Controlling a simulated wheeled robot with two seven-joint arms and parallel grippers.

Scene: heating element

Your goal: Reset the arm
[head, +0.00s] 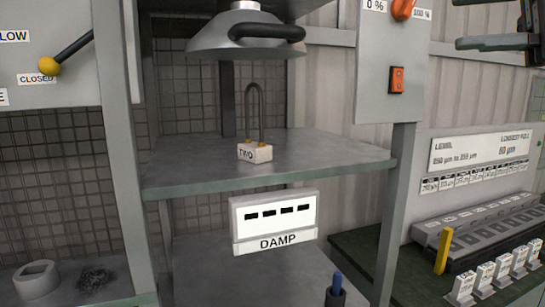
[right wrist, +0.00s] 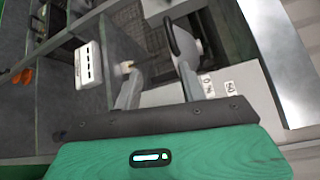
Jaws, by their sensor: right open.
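My right gripper (head: 466,23) shows at the top right edge of the head view, its two dark fingers apart and pointing left. Nothing shows between them. It hangs in the air, right of the panel with the orange knob (head: 403,9), clear of the shelf. The heating element, a U-shaped rod on a white block marked TWO (head: 255,152), stands upright on the middle shelf (head: 330,155), well away from the gripper. My left gripper is not in view.
A metal hood with a dark handle (head: 267,32) hangs above the shelf. A DAMP panel (head: 275,220) is below its front edge. An orange switch (head: 397,80) sits on the right panel. A lever with a yellow ball (head: 49,66) is at left. Labelled blocks (head: 487,277) line the right bench.

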